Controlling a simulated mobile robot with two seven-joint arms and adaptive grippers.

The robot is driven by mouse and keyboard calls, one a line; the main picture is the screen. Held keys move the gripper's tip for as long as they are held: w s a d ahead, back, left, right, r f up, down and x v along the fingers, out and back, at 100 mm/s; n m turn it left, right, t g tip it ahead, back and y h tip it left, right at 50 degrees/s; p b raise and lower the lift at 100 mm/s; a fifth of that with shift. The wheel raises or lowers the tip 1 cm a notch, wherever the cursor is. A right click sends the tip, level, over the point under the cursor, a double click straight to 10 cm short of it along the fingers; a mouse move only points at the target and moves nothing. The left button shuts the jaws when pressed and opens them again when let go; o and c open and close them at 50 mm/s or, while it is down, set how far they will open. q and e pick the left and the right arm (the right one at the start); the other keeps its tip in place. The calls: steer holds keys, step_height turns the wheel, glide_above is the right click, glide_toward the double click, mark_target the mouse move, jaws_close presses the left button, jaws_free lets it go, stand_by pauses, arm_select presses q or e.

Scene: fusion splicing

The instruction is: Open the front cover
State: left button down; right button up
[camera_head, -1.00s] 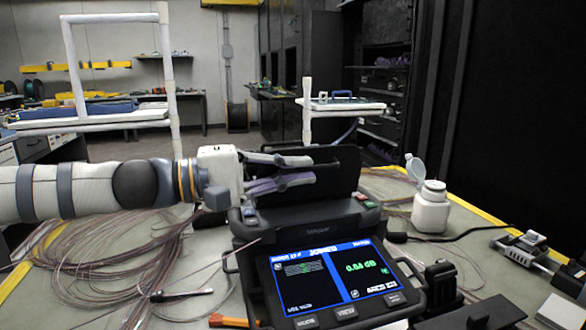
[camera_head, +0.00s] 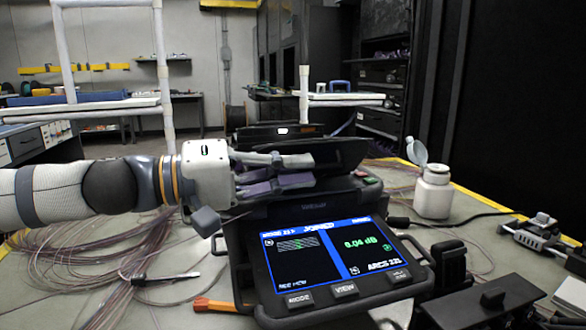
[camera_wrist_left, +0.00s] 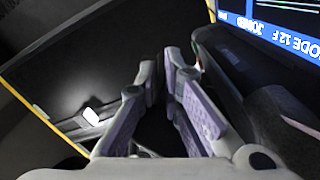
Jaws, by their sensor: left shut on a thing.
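The fusion splicer (camera_head: 310,212) sits on the table with its lit screen (camera_head: 335,262) facing me; the screen reads 0.04 dB. Its dark front cover (camera_head: 345,152) is a broad panel above the body, tilted and seen at a low angle. My left gripper (camera_head: 308,170) reaches in from the left with its grey and purple fingers along the cover and is shut on it. In the left wrist view the fingers (camera_wrist_left: 165,75) are close together beside the dark splicer body; the exact contact is hard to see. My right gripper is not in view.
A white bottle (camera_head: 433,195) with its lid flipped up stands to the right. A black box (camera_head: 485,300) and a small metal tool (camera_head: 540,235) lie at the right. Loose fibre coils (camera_head: 120,260) and an orange-handled tool (camera_head: 215,305) lie on the left.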

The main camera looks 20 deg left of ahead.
arm_select(q)
steer(key=shift+f, duration=0.2)
steer(key=c, duration=1.8)
jaws_free()
steer(key=shift+o, duration=0.2)
steer(key=shift+r, duration=0.1)
steer(key=v, duration=1.2)
